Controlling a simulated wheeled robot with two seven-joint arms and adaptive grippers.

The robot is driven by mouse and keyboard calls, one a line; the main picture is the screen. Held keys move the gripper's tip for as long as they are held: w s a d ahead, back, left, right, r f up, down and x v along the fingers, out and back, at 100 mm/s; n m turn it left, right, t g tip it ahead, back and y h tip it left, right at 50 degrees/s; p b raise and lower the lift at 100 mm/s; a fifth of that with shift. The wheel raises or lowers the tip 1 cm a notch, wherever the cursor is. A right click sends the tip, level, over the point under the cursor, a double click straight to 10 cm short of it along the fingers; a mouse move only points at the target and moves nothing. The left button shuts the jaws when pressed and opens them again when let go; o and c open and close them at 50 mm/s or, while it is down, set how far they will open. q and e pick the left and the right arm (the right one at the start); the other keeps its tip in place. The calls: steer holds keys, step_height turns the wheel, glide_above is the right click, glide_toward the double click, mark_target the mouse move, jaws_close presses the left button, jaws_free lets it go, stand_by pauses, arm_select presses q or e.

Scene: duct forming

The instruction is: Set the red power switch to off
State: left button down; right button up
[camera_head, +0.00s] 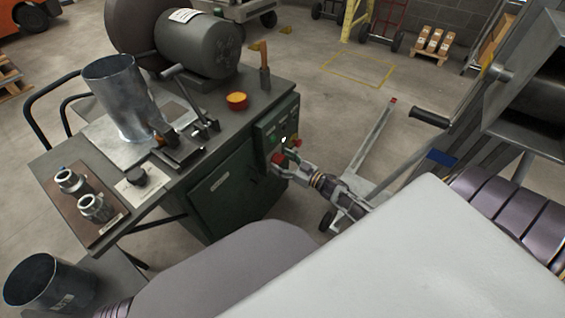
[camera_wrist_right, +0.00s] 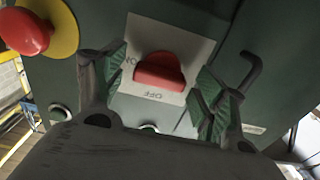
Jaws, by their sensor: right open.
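The red power switch (camera_wrist_right: 160,70) shows in the right wrist view on a pale plate with ON and OFF lettering. The OFF lettering looks upside down there. My right gripper (camera_wrist_right: 158,85) is open, with one finger on each side of the switch; I cannot tell whether either touches it. In the head view the right gripper (camera_head: 285,166) is at the front of the green machine cabinet (camera_head: 225,195), by its control panel. Its fingers hide part of the panel. My left gripper is out of view.
A red mushroom button (camera_wrist_right: 25,32) on a yellow disc sits beside the switch. A bent dark handle (camera_wrist_right: 243,70) is on the other side. Open floor lies behind.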

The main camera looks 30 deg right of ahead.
steer(key=shift+c, duration=0.2)
steer(key=c, duration=1)
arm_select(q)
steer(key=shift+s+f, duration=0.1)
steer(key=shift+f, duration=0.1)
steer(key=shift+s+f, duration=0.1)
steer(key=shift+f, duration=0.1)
arm_select(e)
steer(key=shift+r+n, duration=0.1)
steer(key=shift+n, duration=0.5)
steer(key=n+p, duration=0.1)
steer(key=n, duration=1.4)
steer(key=shift+a+n+p, duration=0.15)
steer(key=shift+n+p, duration=0.15)
steer(key=shift+n, duration=0.1)
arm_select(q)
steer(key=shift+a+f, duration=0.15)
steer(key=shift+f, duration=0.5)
arm_select(e)
steer(key=shift+n, duration=0.5)
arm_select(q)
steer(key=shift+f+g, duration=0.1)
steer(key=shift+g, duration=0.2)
